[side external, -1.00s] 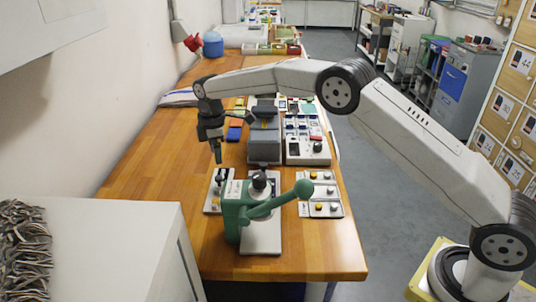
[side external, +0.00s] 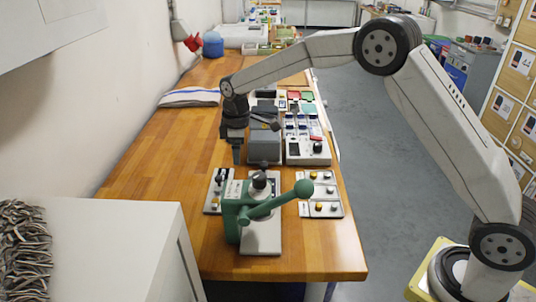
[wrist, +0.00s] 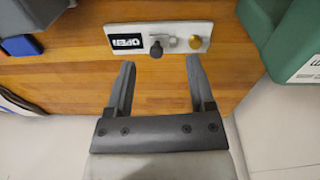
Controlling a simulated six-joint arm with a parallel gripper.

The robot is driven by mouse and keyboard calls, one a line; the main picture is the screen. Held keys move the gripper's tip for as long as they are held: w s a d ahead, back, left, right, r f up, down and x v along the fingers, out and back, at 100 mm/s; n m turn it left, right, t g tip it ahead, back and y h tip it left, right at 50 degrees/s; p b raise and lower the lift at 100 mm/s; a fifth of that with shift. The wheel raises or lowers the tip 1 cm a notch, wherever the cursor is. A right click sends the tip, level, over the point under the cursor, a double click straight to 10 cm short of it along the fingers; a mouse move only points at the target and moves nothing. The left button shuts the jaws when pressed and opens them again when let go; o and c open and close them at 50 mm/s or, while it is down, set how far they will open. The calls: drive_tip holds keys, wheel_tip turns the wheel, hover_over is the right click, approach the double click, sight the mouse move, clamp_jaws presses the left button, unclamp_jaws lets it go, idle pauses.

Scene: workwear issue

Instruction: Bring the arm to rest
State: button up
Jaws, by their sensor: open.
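My gripper (side external: 237,157) hangs pointing down over the wooden bench, left of the grey box and behind the green lever press (side external: 232,208). In the wrist view my gripper (wrist: 160,70) has its two fingers spread apart, with nothing between them. Beyond the fingertips a white plate (wrist: 118,26) with a dark label, a black knob and a brass knob lies on the bench. I see no contact between the fingers and the plate.
The wooden bench (side external: 150,175) has bare room on its left. A grey box (side external: 265,148), a white control unit (side external: 305,158) and small knob panels (side external: 322,194) stand around the press. A folded cloth (side external: 190,98) lies farther back. A white cabinet (side external: 110,240) stands front left.

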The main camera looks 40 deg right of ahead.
drive_tip(key=s+d+m, duration=0.2)
drive_tip(key=s+m, duration=0.1)
drive_tip(key=s, duration=0.6)
drive_tip(key=s+d+f+m+t, duration=0.1)
drive_tip(key=s+m, duration=0.2)
drive_tip(key=s, duration=0.6)
drive_tip(key=s+d+f+m, duration=0.1)
drive_tip(key=s+d+m, duration=0.1)
drive_tip(key=s, duration=0.7)
drive_tip(key=shift+s+d+m+t, duration=0.3)
drive_tip(key=shift+m+t, duration=0.1)
drive_tip(key=shift+m, duration=0.5)
